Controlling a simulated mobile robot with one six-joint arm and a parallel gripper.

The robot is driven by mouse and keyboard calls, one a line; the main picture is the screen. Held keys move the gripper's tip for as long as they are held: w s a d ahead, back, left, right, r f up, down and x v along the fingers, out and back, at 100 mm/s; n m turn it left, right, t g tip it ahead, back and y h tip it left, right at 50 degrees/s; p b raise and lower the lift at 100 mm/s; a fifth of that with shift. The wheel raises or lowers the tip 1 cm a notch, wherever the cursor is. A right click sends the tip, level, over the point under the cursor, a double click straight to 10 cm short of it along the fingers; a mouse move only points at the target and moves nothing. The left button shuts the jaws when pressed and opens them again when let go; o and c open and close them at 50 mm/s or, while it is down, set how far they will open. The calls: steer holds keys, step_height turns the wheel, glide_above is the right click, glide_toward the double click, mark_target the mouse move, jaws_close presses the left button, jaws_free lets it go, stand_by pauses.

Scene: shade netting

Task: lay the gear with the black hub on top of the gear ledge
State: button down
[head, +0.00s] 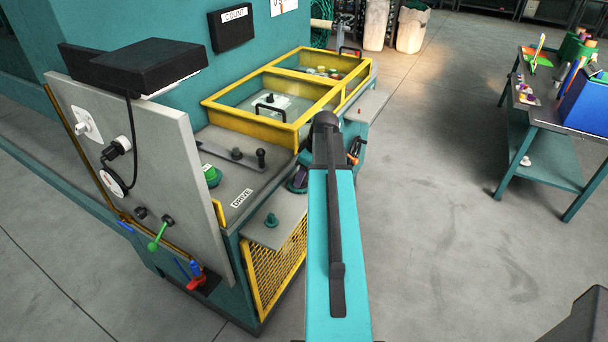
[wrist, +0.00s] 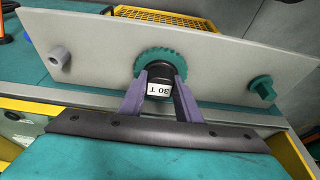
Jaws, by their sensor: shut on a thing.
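A teal gear (wrist: 160,62) with a black hub (wrist: 158,77) is held by my gripper (wrist: 160,82), whose purple fingers are shut on the hub. A white "30 T" label shows on the hub. The gear is over the middle of the grey gear ledge (wrist: 100,47); I cannot tell whether it touches the surface. In the head view the ledge (head: 262,236) juts from the machine's side, above yellow mesh. My gripper (head: 298,180) is at its far part, partly hidden by my arm.
A teal knob (wrist: 262,88) stands at the ledge's right end and a grey cylinder (wrist: 58,57) at its left in the wrist view. A "DRIVE" panel (head: 228,178) adjoins the ledge. A tilted grey panel (head: 150,150) stands left.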

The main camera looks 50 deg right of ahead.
steer(key=shift+f, duration=0.1)
steer(key=c, duration=1.3)
jaws_free()
steer(key=shift+r, duration=0.2)
steer(key=b+v, duration=0.2)
steer(key=v, duration=0.9)
steer(key=shift+s+r+b, duration=0.25)
steer(key=shift+r+b, duration=0.1)
steer(key=shift+s, duration=0.15)
